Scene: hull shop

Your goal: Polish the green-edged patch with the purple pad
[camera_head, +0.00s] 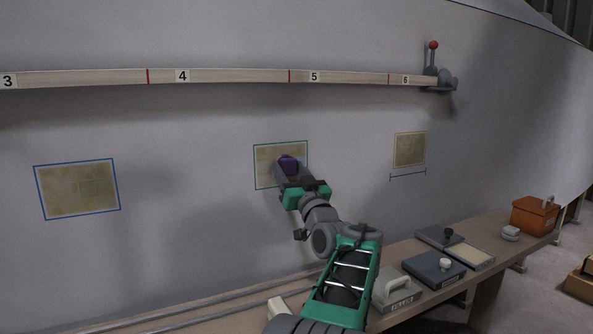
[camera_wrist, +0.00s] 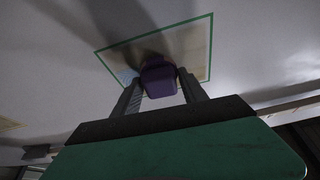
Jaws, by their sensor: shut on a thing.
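The green-edged patch (camera_head: 265,173) is a dull yellowish rectangle on the grey hull wall. It also shows in the wrist view (camera_wrist: 193,45), with its green outline, a dark shadow across it and a paler area near its left corner. My gripper (camera_head: 289,170) is in front of the patch's lower right part. Its two fingers (camera_wrist: 161,92) are shut on the purple pad (camera_wrist: 159,77). The pad (camera_head: 289,162) is at the patch's surface; I cannot tell for sure whether it touches. My gripper hides part of the patch's lower edge.
A blue-edged patch (camera_head: 78,189) is to the left and a yellow-edged patch (camera_head: 409,150) to the right. A numbered strip (camera_head: 220,76) runs above. The bench (camera_head: 490,233) below holds a block with a grey handle (camera_head: 396,288), dark-lidded boxes (camera_head: 433,269) and an orange box (camera_head: 535,215).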

